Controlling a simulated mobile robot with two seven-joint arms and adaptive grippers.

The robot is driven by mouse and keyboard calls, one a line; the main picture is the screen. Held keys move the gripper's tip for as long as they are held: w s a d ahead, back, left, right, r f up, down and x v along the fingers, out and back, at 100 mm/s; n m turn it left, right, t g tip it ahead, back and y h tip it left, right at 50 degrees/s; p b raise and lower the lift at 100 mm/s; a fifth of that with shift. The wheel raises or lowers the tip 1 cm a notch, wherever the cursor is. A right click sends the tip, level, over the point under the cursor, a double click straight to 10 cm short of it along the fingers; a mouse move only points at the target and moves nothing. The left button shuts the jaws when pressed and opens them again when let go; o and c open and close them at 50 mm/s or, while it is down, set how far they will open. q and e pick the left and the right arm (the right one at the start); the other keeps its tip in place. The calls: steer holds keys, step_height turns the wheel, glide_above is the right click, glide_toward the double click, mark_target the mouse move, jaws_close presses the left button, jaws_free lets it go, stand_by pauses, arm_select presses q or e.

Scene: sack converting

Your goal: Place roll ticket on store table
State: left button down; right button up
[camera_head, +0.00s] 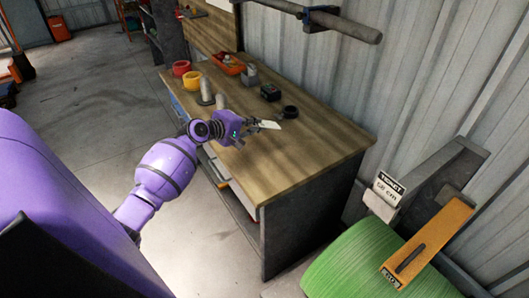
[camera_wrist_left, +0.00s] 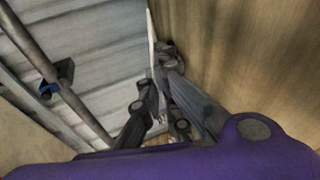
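My left gripper (camera_head: 257,126) reaches from the left over the wooden store table (camera_head: 310,145). It is shut on a small white card, which I take to be the roll ticket (camera_head: 269,124). The ticket is held near the table top; I cannot tell if it touches the wood. In the left wrist view the fingers (camera_wrist_left: 157,75) pinch the ticket (camera_wrist_left: 151,38), seen edge-on as a thin white strip. My right gripper is not in view.
A black ring (camera_head: 290,112), a dark device (camera_head: 270,92), a red tray (camera_head: 228,64), tape rolls (camera_head: 192,80) and grey cones stand towards the table's back and left. The near right table top is clear. A green roll (camera_head: 355,262) with a TICKET sign (camera_head: 389,186) stands at right.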

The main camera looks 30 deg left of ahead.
mark_target(255, 152)
arm_select(q)
step_height(255, 152, down, 9)
steer(key=b, duration=0.6)
steer(key=shift+s+r, duration=0.1)
steer(key=shift+r, duration=0.05)
steer(key=shift+f+b, duration=0.55)
steer(key=shift+f, duration=0.1)
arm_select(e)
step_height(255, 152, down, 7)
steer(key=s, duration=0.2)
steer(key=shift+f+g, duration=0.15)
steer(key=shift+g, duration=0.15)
arm_select(q)
steer(key=shift+r, duration=0.1)
steer(key=c, duration=2.1)
jaws_free()
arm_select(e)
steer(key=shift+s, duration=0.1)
arm_select(q)
steer(key=p+v, duration=0.3)
steer(key=v, duration=0.4)
steer(key=shift+s+r+p, duration=0.15)
steer(key=shift+p, duration=0.15)
steer(key=shift+s, duration=0.25)
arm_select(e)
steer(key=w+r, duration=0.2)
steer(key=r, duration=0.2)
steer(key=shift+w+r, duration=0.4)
